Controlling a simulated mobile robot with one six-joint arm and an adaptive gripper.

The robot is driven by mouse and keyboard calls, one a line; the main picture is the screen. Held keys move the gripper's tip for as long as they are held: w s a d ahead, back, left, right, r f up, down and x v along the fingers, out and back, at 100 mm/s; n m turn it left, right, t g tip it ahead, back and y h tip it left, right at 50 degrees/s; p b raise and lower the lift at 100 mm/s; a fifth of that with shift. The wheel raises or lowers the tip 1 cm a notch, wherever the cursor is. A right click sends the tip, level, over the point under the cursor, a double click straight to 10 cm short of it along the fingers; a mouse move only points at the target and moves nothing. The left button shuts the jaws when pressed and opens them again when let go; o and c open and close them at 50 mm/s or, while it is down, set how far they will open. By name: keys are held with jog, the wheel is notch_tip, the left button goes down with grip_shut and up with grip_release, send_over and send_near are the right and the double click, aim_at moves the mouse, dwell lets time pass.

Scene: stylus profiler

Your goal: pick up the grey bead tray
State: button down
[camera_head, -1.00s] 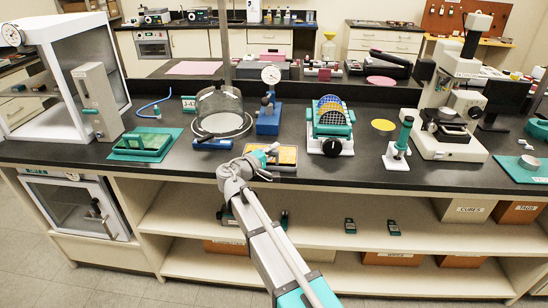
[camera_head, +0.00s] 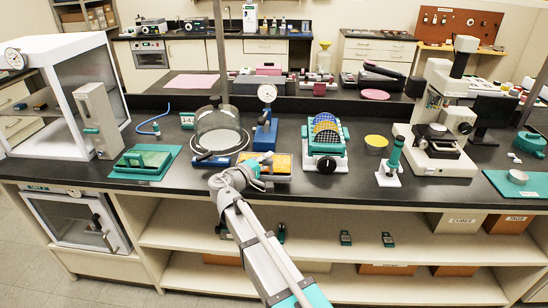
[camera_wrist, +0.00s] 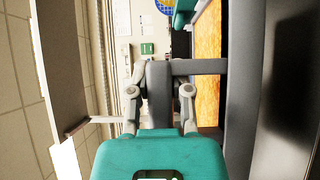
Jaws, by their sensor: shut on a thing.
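The grey bead tray (camera_wrist: 240,90) has a grey rim and cross bar around bright orange contents. It fills the right part of the wrist view. In the head view the tray (camera_head: 284,166) shows mostly as an orange patch at the bench's front edge, partly hidden by my arm. My gripper (camera_wrist: 158,92) is shut on a grey upright part of the tray, one finger on each side. In the head view my gripper (camera_head: 262,165) is at the tray's left side. I cannot tell whether the tray's underside touches the bench.
Behind the tray are a glass dome (camera_head: 219,128) and a blue gauge stand (camera_head: 266,130). A rack of coloured discs (camera_head: 326,140) stands close to its right. A green tray on a mat (camera_head: 146,159) lies at left. The bench edge and open shelf are below.

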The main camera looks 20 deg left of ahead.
jog(key=s+r+p, duration=0.6)
jog(key=s+r, duration=0.1)
jog(key=s, duration=0.4)
jog(key=shift+s+a+r, duration=0.15)
jog(key=shift+s+a, duration=0.2)
jog(key=c, duration=1.2)
grip_release()
grip_shut()
